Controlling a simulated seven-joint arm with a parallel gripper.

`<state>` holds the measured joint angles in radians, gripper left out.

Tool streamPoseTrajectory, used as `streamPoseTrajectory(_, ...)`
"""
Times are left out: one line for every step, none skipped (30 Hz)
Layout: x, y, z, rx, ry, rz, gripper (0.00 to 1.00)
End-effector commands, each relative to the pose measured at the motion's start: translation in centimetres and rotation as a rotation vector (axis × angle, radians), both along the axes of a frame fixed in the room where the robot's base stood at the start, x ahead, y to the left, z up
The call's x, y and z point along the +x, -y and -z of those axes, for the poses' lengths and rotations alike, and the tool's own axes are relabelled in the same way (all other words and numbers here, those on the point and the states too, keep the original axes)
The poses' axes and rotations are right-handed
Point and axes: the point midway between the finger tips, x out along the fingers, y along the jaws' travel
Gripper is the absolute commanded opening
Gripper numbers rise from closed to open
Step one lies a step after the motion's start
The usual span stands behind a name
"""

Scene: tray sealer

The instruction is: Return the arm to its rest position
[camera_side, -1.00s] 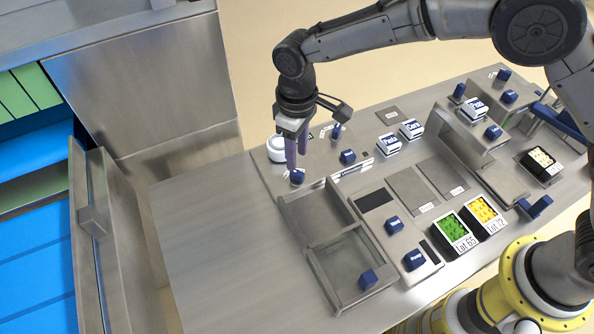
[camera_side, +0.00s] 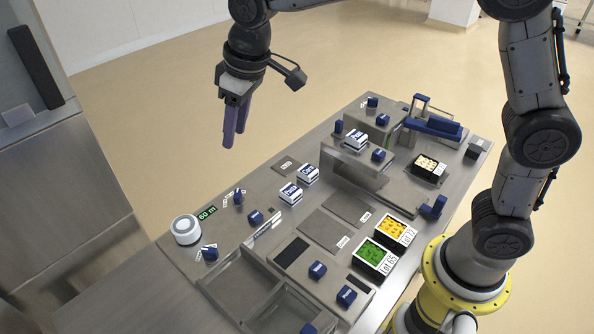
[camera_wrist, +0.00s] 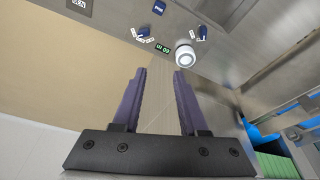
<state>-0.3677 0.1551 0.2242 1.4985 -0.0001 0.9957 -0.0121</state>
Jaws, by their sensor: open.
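My gripper (camera_side: 235,122) hangs in the air at the upper left of the side view, above and beyond the far edge of the steel work table (camera_side: 150,290). Its purple fingers point down. In the wrist view my gripper (camera_wrist: 160,75) shows two parted fingers with nothing between them. A white round knob or beacon (camera_side: 186,230) stands on the table's left end, below and left of the gripper; it also shows in the wrist view (camera_wrist: 185,56), just past the fingertips. The gripper touches nothing.
Blue knobs (camera_side: 255,217), labelled Pasta (camera_side: 291,193) and Curry (camera_side: 308,174) blocks, and green (camera_side: 374,254) and yellow (camera_side: 396,232) lot trays stand on the table. A raised steel shelf (camera_side: 350,160) is farther back. Steel cabinets (camera_side: 60,190) stand at left. Open floor surrounds the gripper.

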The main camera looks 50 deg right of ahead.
Motion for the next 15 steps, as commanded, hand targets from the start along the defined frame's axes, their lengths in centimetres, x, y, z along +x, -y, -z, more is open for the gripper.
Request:
streamPoseTrajectory(-1.3,2.2,-2.1,0.012,0.033,0.035,0.42)
streamPoseTrajectory(-2.1,3.3,-3.1,0.018,0.049,0.054,0.42)
streamPoseTrajectory(-3.2,4.7,-4.2,0.025,0.071,0.078,0.42)
streamPoseTrajectory(-4.1,5.8,-5.0,0.03,0.087,0.096,0.42)
streamPoseTrajectory(-5.1,6.8,-5.7,0.033,0.101,0.115,0.42)
streamPoseTrajectory(-6.5,8.1,-6.5,0.038,0.122,0.139,0.42)
streamPoseTrajectory(-7.6,9.0,-7.0,0.041,0.137,0.155,0.42)
streamPoseTrajectory(-8.7,9.9,-7.4,0.045,0.151,0.174,0.42)
streamPoseTrajectory(-10.3,11.0,-7.8,0.048,0.171,0.196,0.42)
streamPoseTrajectory(-11.5,11.7,-8.0,0.051,0.184,0.214,0.42)
streamPoseTrajectory(-12.7,12.5,-8.2,0.053,0.196,0.231,0.42)
streamPoseTrajectory(-14.3,13.3,-8.2,0.055,0.214,0.253,0.42)
streamPoseTrajectory(-15.6,13.9,-8.1,0.056,0.225,0.269,0.42)
streamPoseTrajectory(-16.9,14.5,-7.9,0.057,0.236,0.285,0.42)
streamPoseTrajectory(-18.5,15.2,-7.5,0.057,0.25,0.306,0.42)
